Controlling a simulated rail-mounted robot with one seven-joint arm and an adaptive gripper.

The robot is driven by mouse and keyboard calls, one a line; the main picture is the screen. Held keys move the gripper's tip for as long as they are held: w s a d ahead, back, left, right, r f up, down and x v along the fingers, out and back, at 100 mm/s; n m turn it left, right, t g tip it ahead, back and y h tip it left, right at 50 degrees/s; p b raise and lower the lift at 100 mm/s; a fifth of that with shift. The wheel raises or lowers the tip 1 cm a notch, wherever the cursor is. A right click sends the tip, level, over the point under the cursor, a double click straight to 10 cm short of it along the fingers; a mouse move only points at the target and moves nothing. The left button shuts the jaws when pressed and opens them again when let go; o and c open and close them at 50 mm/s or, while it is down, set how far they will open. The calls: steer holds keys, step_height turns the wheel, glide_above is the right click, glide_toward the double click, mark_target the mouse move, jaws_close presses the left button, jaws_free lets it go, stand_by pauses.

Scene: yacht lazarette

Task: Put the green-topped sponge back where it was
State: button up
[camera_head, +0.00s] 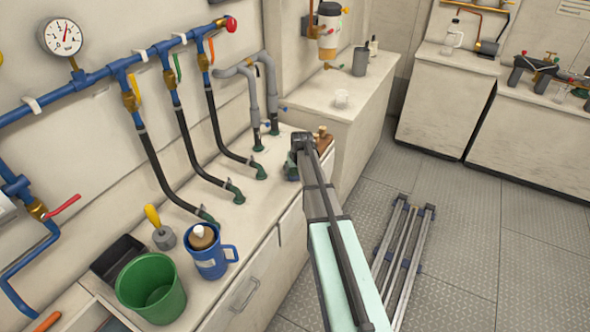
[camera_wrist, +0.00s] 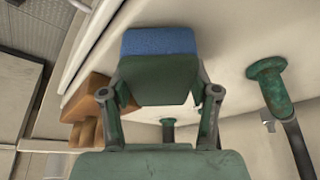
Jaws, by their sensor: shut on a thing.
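My gripper (camera_wrist: 155,82) is shut on a blue block (camera_wrist: 158,41) in the wrist view. The block, which I take to be the sponge, sticks out past the dark green finger part. I cannot tell its green top from the green of my gripper. In the camera_head view my gripper (camera_head: 293,168) is at the far end of the left counter (camera_head: 262,212), close to the counter top. My arm hides much of that spot, and the sponge cannot be made out there. Whether the sponge touches the counter is unclear.
Brown wooden pieces (camera_head: 322,140) sit beside my gripper. Grey pipes (camera_head: 254,95) and black hoses (camera_head: 231,145) stand close on the left. A green bucket (camera_head: 152,288), blue jug (camera_head: 210,255) and black tray (camera_head: 118,258) are nearer. Metal rails (camera_head: 404,250) lie on the floor.

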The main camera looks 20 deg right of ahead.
steer(key=shift+f, duration=0.15)
steer(key=o, duration=1.1)
steer(key=b+v, duration=0.2)
steer(key=v, duration=1)
steer(key=shift+w+r, duration=0.1)
steer(key=shift+r, duration=0.15)
